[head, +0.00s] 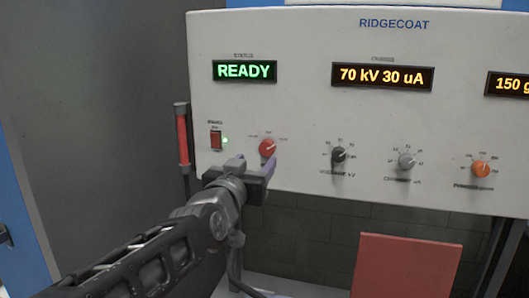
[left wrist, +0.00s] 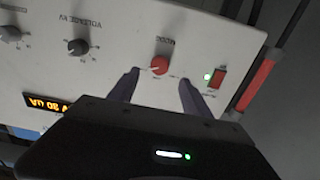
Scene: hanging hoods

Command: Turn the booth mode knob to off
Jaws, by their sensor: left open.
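The red knob (head: 267,147) sits on the white panel, with small unreadable labels around it; I take it as the booth mode knob. Its white pointer is turned toward the right-hand label in the head view. My left gripper (head: 256,166) is open and empty, just below and in front of the knob in the head view. In the left wrist view the red knob (left wrist: 160,65) lies just beyond the gap between the two fingertips (left wrist: 158,78). I cannot tell whether they touch it. My right gripper is not in view.
A red rocker switch (head: 216,140) with a green light is left of the knob. Black (head: 339,154), grey (head: 406,160) and orange (head: 481,169) knobs are to the right. Lit displays are above, including a green READY display (head: 244,71). A red bar (head: 183,138) stands at the panel's left edge.

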